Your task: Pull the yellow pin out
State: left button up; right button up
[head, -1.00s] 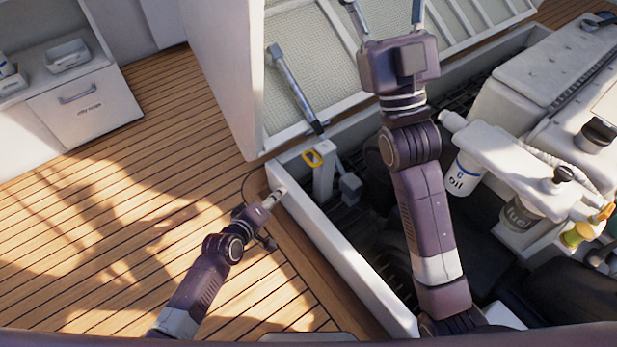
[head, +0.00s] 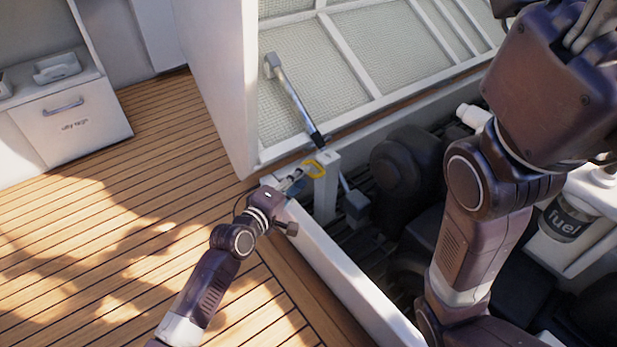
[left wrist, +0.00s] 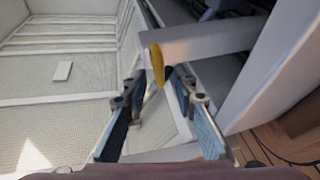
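The yellow pin (head: 314,168) shows as a yellow ring at the top of a white post (head: 326,190) inside the hatch's near corner. In the left wrist view the yellow pin (left wrist: 157,64) stands out from the white post (left wrist: 215,44), ahead of the fingertips. My left gripper (head: 303,178) is beside the ring, and the wrist view shows its two fingers (left wrist: 151,80) apart with nothing clearly held between them. My right gripper (head: 597,22) is raised at the upper right, its fingers partly cut off by the frame edge.
A grey strut (head: 292,98) leans against the raised hatch lid (head: 375,48). The white hatch rim (head: 335,270) runs below my left gripper. A fuel container (head: 570,215) stands at the right. The wooden deck (head: 110,220) at left is clear.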

pick_arm(q)
jog(key=shift+b+x, duration=1.2)
jog(key=shift+x, duration=1.15)
jog(key=shift+c, duration=0.2)
grip_shut()
jog(key=shift+f, duration=0.1)
jog(key=shift+s+a, duration=0.1)
jog(key=shift+a, duration=0.05)
